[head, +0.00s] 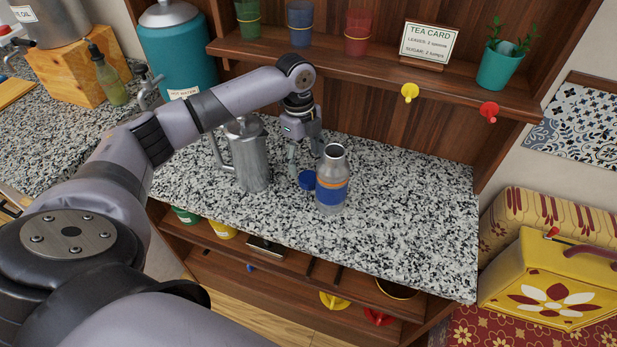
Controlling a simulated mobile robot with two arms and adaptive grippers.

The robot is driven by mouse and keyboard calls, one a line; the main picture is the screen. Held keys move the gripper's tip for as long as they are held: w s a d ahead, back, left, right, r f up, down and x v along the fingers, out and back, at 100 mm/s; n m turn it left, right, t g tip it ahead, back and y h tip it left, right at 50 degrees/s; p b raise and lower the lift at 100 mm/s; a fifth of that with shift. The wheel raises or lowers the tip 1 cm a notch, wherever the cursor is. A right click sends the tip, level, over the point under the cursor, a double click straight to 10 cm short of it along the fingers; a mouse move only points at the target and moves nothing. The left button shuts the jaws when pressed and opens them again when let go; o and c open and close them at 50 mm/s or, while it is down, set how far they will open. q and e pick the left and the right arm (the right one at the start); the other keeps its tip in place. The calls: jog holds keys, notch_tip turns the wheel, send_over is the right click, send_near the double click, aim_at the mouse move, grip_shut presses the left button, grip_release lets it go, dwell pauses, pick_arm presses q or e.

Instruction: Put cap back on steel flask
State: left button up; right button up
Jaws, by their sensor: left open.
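The steel flask (331,165) stands upright and uncapped on the speckled counter, with a blue and orange band around its body. The blue cap (308,180) is just left of the flask, close beside it in the picture; I cannot tell whether they touch. My left gripper (305,161) points down just above and behind the cap, with its fingers apart and nothing seen between them. Its right finger is close to the flask's neck and partly hidden. My right gripper is not in view.
A steel pitcher (249,155) stands left of the gripper. A teal hot-water urn (180,55) is at the back left. A shelf (385,62) with coloured cups, a tea card (429,43) and a potted plant overhangs the back. The counter (410,215) right of the flask is clear.

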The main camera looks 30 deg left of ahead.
aim_at(308, 177)
pick_arm(q)
jog(key=shift+s+d+f+p, duration=0.2)
jog(key=shift+f+p, duration=0.1)
jog(key=shift+f, duration=0.45)
jog(key=shift+s+d+f+p, duration=0.15)
jog(key=shift+f+p, duration=0.15)
jog(key=shift+f, duration=0.5)
jog(key=shift+s+d+f+p, duration=0.1)
jog(key=shift+d+f+p, duration=0.15)
jog(key=shift+f, duration=0.8)
jog(key=shift+w, duration=0.1)
jog(key=c, duration=1.1)
jog(key=shift+r, duration=0.1)
